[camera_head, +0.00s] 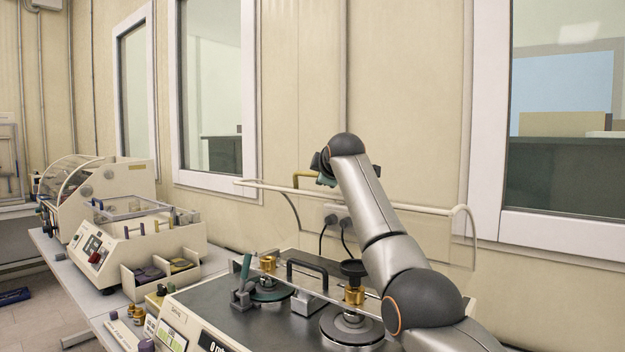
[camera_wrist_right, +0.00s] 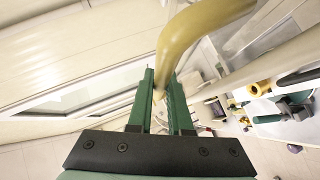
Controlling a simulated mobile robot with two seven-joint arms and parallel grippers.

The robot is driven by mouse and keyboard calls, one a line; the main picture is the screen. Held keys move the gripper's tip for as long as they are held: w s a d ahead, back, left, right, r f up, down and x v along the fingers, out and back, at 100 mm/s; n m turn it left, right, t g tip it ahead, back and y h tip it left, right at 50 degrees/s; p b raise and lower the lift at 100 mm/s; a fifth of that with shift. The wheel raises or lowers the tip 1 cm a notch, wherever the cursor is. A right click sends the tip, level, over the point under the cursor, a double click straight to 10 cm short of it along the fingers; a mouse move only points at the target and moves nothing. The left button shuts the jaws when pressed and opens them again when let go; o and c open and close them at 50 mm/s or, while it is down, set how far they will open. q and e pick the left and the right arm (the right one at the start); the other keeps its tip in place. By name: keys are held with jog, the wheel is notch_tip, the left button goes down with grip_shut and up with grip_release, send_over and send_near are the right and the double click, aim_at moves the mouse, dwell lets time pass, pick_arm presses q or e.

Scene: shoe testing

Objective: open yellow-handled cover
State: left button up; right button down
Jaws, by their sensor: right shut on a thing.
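The clear cover with its cream tube frame (camera_head: 400,207) stands raised above the back of the near testing machine (camera_head: 220,297), close to the wall. Its yellow handle (camera_head: 304,176) is at the upper edge, left of my right gripper (camera_head: 325,172). In the right wrist view the curved yellow handle (camera_wrist_right: 200,32) runs down to the green fingers of the gripper (camera_wrist_right: 161,88). The gripper is shut on the handle; the exact contact is partly hidden. My right arm crosses in front of the cover's right part. My left gripper is not in view.
On the machine's top are a black bar handle (camera_head: 307,267), brass weights (camera_head: 354,295) and a small green lever (camera_head: 246,268). A second machine (camera_head: 140,245) stands to the left on the bench. The beige wall with windows is close behind.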

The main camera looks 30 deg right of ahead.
jog(key=shift+w+d+f, duration=0.1)
jog(key=shift+d, duration=0.1)
dwell(0.3)
jog(key=c, duration=0.9)
grip_release()
jog(key=shift+o, duration=0.2)
jog(key=shift+s+a+b, duration=0.15)
jog(key=shift+s+b, duration=0.25)
jog(key=shift+b, duration=0.2)
jog(key=b+v, duration=0.5)
jog(key=v, duration=0.7)
jog(key=shift+b, duration=0.35)
